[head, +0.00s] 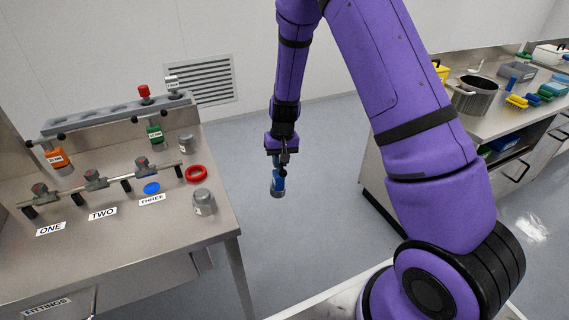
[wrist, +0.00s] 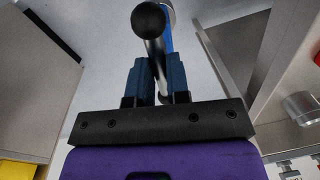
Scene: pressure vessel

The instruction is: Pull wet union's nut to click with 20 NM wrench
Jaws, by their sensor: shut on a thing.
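My gripper (head: 281,155) hangs over the floor gap right of the steel bench, pointing down. It is shut on a blue tool (head: 277,184), whose label I cannot read. In the wrist view the fingers (wrist: 159,82) grip its metal bar (wrist: 154,55), which has a black ball end (wrist: 148,19). Three pipe unions stand in a row on the bench: union one (head: 40,190), union two (head: 94,177) and union three (head: 142,165). A flat blue disc (head: 151,188) lies just in front of union three; I cannot tell if it is liquid.
An orange tool (head: 57,157) and a green tool (head: 155,134) hang at the grey rack (head: 112,117). A red ring (head: 197,174) and grey cylinders (head: 204,202) stand at the bench's right. A counter with a steel pot (head: 472,97) is at right. Floor between is clear.

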